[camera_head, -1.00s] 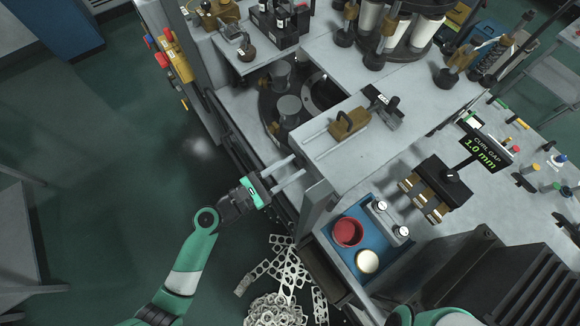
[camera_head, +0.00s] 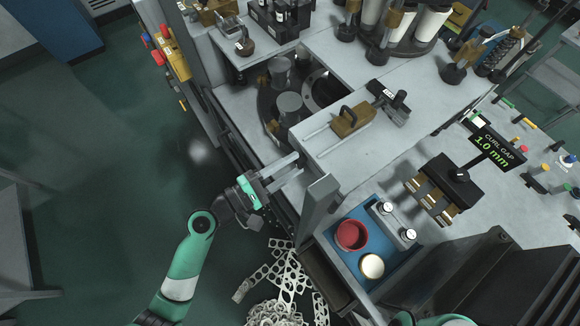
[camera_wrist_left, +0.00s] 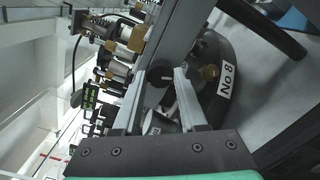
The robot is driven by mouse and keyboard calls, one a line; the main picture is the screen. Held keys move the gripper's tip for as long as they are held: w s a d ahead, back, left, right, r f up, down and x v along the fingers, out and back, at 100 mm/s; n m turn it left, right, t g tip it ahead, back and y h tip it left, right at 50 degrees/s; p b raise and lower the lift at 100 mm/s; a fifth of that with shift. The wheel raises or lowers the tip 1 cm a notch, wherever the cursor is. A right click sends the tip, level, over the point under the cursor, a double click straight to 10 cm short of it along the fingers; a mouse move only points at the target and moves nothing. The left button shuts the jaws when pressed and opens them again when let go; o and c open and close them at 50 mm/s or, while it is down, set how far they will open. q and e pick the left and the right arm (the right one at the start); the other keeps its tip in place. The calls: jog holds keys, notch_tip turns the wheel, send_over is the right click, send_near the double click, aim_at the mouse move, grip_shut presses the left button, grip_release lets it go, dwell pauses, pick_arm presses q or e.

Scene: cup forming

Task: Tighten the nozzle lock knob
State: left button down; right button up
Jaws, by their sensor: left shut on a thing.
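My left gripper (camera_head: 296,162) reaches in from the left at the front edge of the machine, its fingers pointing right and up in the head view. In the left wrist view my left gripper (camera_wrist_left: 165,73) has its two pale fingers on either side of a small dark round knob (camera_wrist_left: 163,77) with a white mark, and is shut on it. The knob is hidden in the head view. A grey cylinder (camera_wrist_left: 157,123) shows between the fingers, nearer the wrist. My right gripper is outside the frames; only a bit of that arm shows at the bottom.
A dark round part with a "No 8" label (camera_wrist_left: 227,80) sits right of the fingers. A grey upright plate (camera_head: 320,205) stands close to the left gripper. Metal scrap (camera_head: 285,280) lies below.

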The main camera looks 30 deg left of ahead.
pick_arm(q)
jog(key=m+b, duration=0.2)
jog(key=m, duration=0.2)
jog(key=shift+f, duration=0.15)
jog(key=shift+m+b, duration=0.75)
jog(key=shift+m, duration=0.95)
jog(key=shift+c, duration=2.2)
grip_release()
jog(key=shift+s, duration=0.15)
